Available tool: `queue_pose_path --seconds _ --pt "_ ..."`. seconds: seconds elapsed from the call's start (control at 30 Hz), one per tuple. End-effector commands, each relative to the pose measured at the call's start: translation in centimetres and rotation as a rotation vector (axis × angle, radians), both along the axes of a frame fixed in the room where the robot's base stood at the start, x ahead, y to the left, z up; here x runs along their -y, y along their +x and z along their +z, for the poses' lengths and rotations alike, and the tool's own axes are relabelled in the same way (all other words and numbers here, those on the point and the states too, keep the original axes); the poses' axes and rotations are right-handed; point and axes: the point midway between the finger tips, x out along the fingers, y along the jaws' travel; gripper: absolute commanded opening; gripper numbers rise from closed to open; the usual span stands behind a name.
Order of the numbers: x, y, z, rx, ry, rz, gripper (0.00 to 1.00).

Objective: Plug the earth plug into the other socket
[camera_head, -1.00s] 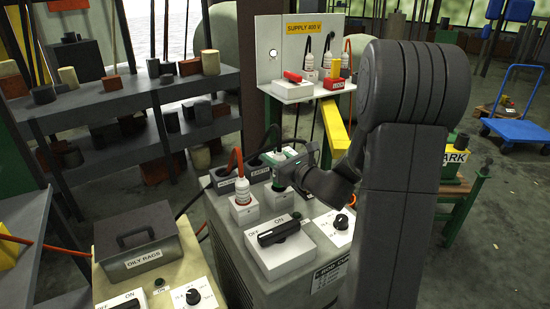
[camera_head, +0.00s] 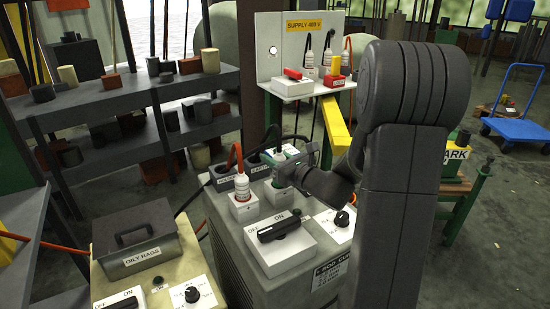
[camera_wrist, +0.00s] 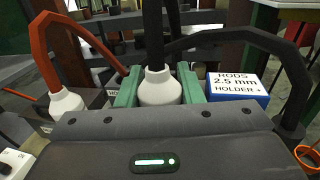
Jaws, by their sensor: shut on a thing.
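My gripper (camera_head: 288,165) is shut on the earth plug (camera_wrist: 160,88), a white plug with a black cable rising from its top. In the wrist view the green jaws stand on both sides of the plug. In the head view my gripper is at the white socket block (camera_head: 274,196) on top of the grey welder. The plug is upright over this block; I cannot tell how deep it sits. My arm and the jaws hide part of the held plug.
Dark holders (camera_head: 222,178) stand behind the sockets. A large switch (camera_head: 279,230) and a knob (camera_head: 342,219) lie in front. A blue box labelled rods (camera_wrist: 238,88) is right of the plug in the wrist view. The supply panel (camera_head: 299,45) stands behind.

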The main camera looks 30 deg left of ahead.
Motion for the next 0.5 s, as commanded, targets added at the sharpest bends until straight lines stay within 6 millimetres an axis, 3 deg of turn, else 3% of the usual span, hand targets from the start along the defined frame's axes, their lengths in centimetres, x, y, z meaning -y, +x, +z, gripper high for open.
queue_pose_path --seconds 0.5 --pt "0.0 0.0 -1.4 0.000 0.001 0.000 0.05"
